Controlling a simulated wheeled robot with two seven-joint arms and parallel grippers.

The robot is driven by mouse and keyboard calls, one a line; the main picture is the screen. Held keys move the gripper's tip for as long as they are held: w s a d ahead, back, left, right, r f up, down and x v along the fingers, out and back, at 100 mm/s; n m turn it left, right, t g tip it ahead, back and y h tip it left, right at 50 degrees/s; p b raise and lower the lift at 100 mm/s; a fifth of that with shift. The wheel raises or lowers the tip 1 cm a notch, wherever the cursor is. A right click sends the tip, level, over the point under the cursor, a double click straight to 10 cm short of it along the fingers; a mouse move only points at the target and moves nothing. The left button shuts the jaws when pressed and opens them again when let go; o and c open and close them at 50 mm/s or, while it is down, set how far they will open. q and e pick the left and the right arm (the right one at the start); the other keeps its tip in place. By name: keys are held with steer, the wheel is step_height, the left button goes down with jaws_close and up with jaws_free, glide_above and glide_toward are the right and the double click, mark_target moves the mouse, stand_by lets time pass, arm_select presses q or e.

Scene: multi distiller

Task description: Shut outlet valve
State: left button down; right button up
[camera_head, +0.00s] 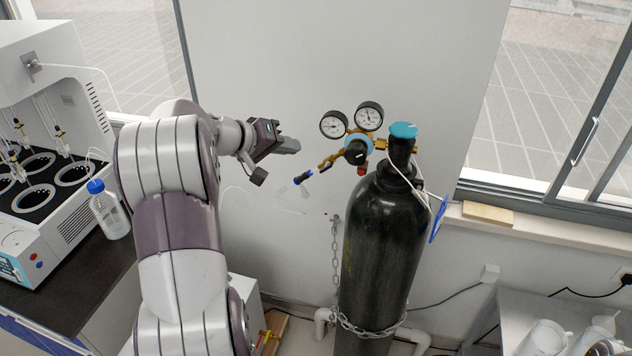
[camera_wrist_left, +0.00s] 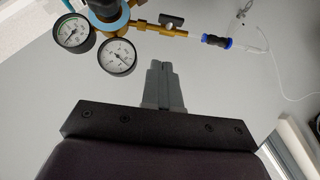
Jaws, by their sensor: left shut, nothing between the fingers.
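The outlet valve shows in the left wrist view as a small dark handle (camera_wrist_left: 172,21) on the brass outlet pipe (camera_wrist_left: 150,27). The handle looks roughly in line with the pipe. In the head view the brass outlet (camera_head: 329,161) runs down and left from the regulator (camera_head: 355,151), ending at a blue hose fitting (camera_head: 303,177); the handle is too small to make out there. My left gripper (camera_head: 289,146) is shut and empty, left of the outlet and apart from it. Its closed fingers (camera_wrist_left: 161,84) point toward the regulator side in the wrist view. My right gripper is not in view.
Two round gauges (camera_head: 350,120) sit above the regulator. The black gas cylinder (camera_head: 383,245), with a blue top knob (camera_head: 403,130), stands chained by the wall. A thin clear hose (camera_head: 262,198) hangs from the fitting. The distiller (camera_head: 50,150) and a blue-capped bottle (camera_head: 108,212) are left.

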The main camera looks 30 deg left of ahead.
mark_target(329, 163)
arm_select(q)
steer(key=w+d+f+p, duration=0.1)
steer(key=w+d+f, duration=0.1)
steer(key=w+d+f+p, duration=0.1)
steer(key=w+f+p, duration=0.1)
steer(key=shift+w+d+f, duration=0.2)
steer(key=shift+w+d, duration=0.2)
steer(key=shift+s+d+f, duration=0.15)
steer(key=shift+d+f, duration=0.25)
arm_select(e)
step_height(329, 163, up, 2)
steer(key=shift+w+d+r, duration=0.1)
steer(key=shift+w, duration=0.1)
arm_select(q)
steer(key=shift+f, duration=0.1)
